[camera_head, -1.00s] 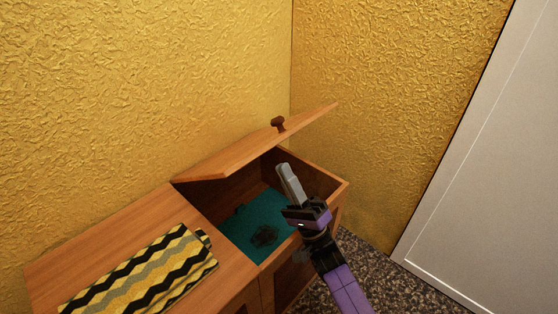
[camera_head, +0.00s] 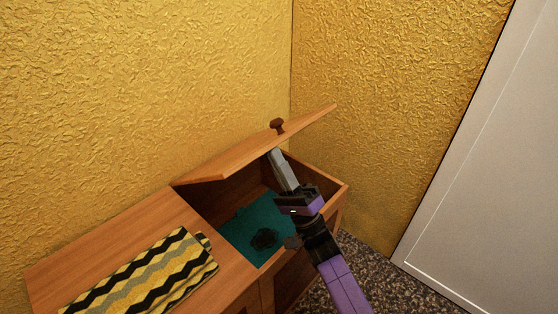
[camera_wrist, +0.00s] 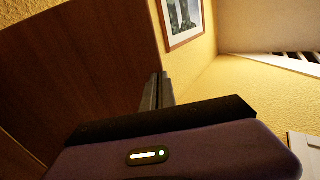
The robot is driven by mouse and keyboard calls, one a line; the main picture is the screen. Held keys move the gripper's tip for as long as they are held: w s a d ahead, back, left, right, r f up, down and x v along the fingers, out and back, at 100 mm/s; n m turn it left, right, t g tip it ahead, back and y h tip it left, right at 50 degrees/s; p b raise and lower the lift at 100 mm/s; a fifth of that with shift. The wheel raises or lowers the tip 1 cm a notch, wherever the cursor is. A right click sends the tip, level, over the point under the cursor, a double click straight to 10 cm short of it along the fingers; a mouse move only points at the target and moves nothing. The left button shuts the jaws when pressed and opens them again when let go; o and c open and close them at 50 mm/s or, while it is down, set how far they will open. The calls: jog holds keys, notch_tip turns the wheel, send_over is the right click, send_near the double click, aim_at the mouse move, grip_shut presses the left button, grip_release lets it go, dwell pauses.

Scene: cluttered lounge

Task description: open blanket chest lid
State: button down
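The blanket chest (camera_head: 150,218) is a wooden box against the yellow wall. Its lid (camera_head: 235,155) is partly raised at a tilt, with a dark round knob (camera_head: 277,125) on its upper face. The open compartment holds a teal cloth (camera_head: 250,225) with a dark patch. My gripper (camera_head: 273,153) reaches up from the front right, with its fingertips at the lid's front edge or underside; I cannot tell if they touch. In the wrist view the fingers (camera_wrist: 157,90) look close together, with the lid's brown underside (camera_wrist: 85,75) filling the left. Nothing shows held between them.
A zigzag-patterned folded blanket (camera_head: 150,275) lies on the chest's left top. Textured yellow walls meet behind the chest. A white panel (camera_head: 490,180) stands at the right, with dark speckled floor (camera_head: 375,275) between. A framed picture (camera_wrist: 184,20) shows in the wrist view.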

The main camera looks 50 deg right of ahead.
jog(key=w+r+p, duration=0.1)
jog(key=r+p, duration=0.1)
jog(key=p, duration=0.1)
jog(key=w+r+g+p, duration=0.1)
jog(key=w+r+p, duration=0.1)
jog(key=p, duration=0.1)
jog(key=w+r+g+p, duration=0.1)
jog(key=r+p, duration=0.2)
jog(key=shift+w+r+p, duration=0.1)
jog(key=shift+w+p, duration=0.1)
jog(key=shift+p, duration=0.1)
jog(key=w+r+g+p, duration=0.3)
jog(key=w+r+p, duration=0.2)
jog(key=w+p, duration=0.5)
jog(key=w+r+g+p, duration=0.2)
jog(key=w+r+p, duration=0.4)
jog(key=w+p, duration=0.5)
jog(key=shift+w+a+g, duration=0.4)
jog(key=shift+w, duration=0.05)
jog(key=shift+f, duration=0.1)
